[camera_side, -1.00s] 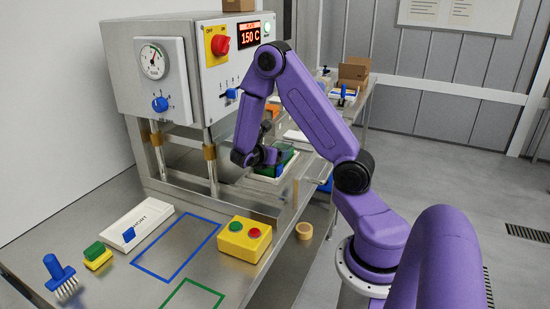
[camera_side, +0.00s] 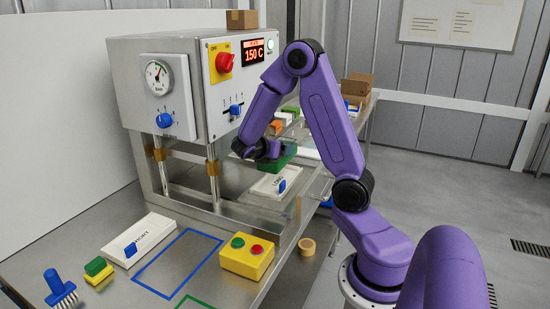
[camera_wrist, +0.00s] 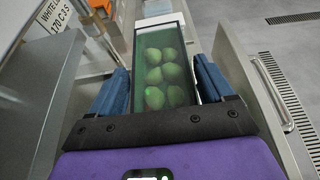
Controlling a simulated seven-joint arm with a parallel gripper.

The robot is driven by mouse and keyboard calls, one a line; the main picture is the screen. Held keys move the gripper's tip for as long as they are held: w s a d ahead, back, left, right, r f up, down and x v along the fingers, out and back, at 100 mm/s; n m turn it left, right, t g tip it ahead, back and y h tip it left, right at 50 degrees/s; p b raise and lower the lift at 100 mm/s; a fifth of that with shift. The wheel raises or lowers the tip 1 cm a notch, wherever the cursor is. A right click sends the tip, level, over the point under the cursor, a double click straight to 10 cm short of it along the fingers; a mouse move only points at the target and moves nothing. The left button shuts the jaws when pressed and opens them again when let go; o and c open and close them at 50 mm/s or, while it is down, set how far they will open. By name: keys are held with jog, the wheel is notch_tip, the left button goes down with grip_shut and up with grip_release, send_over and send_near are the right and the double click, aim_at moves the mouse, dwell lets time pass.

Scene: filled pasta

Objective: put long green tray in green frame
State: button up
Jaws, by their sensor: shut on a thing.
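The long green tray (camera_wrist: 162,38) holds several round green pasta pieces (camera_wrist: 153,76) in the wrist view. My gripper (camera_wrist: 163,88) is shut on the tray, with one blue finger on each long side. In the side view, the green tray (camera_side: 284,156) hangs from my gripper (camera_side: 268,152), above and behind a white block marked LONG (camera_side: 268,188) with a blue knob. Part of the tray is hidden behind my gripper. The green frame (camera_side: 190,301) is an outline on the bench at the bottom edge, only partly in view.
A blue outlined frame (camera_side: 155,284), a yellow two-button box (camera_side: 247,257) and a white block marked SHORT (camera_side: 139,240) are at the front. A blue brush (camera_side: 60,288) and a green-yellow block (camera_side: 98,270) lie left. The press machine (camera_side: 185,90) stands close to my gripper's left.

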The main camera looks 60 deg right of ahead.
jog(key=shift+r, duration=1.4)
